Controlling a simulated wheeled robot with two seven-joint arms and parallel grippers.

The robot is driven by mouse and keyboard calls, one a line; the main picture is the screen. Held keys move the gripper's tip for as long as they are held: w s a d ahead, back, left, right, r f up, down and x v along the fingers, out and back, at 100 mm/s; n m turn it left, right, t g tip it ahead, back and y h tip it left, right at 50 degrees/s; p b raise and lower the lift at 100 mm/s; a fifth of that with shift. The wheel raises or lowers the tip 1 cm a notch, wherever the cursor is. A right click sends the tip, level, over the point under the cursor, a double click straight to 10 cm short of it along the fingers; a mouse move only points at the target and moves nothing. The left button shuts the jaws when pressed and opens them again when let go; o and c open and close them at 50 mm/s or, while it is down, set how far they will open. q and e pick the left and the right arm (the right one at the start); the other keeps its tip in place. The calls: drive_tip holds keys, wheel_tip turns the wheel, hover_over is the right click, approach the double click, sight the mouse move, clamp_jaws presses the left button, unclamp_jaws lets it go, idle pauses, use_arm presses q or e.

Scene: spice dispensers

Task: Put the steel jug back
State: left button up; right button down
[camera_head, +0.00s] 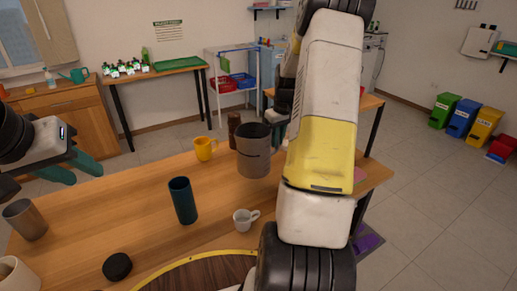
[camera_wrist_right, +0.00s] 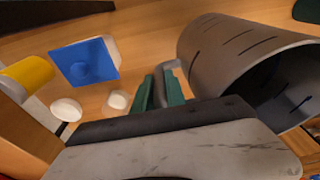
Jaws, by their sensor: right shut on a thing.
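The steel jug (camera_head: 254,158) is a grey cylinder with dark marks, upright or nearly so over the back right part of the table in the head view. It also shows large at the right of the right wrist view (camera_wrist_right: 225,50), its open mouth towards the lower right. My right gripper (camera_wrist_right: 160,90) is shut on the jug's handle; in the head view my right arm hides most of that gripper. I cannot tell whether the jug's base touches the table. My left gripper (camera_head: 80,167) is open and empty, above the left part of the table.
On the wooden table (camera_head: 130,210) stand a yellow mug (camera_head: 204,149), a brown container (camera_head: 234,125), a dark teal tumbler (camera_head: 182,201), a white cup (camera_head: 242,220), a black puck (camera_head: 117,266) and a grey metal cup (camera_head: 25,220). The table's middle left is clear.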

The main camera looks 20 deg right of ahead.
wheel_tip(320, 180, down, 8)
drive_tip(key=shift+r, duration=0.15)
idle(0.3)
drive_tip(key=c, duration=1.4)
unclamp_jaws()
drive_tip(key=shift+o, duration=0.2)
drive_tip(key=s+a+r+t, duration=0.1)
drive_tip(key=s+a+r, duration=0.15)
drive_tip(key=r, duration=0.75)
drive_tip(key=s+a+r, duration=0.2)
drive_tip(key=a+r, duration=0.2)
drive_tip(key=r, duration=0.5)
drive_tip(key=s+a+r+t, duration=0.1)
drive_tip(key=s+a+r, duration=0.2)
drive_tip(key=s+a, duration=0.2)
drive_tip(key=s+a+r+m+t+y, duration=0.1)
drive_tip(key=s+a+r, duration=0.2)
drive_tip(key=s+a, duration=0.3)
drive_tip(key=s+a+r+t, duration=0.1)
drive_tip(key=s+a+r, duration=0.3)
drive_tip(key=s, duration=0.6)
drive_tip(key=shift+s+a+y, duration=0.4)
drive_tip(key=shift+a, duration=0.55)
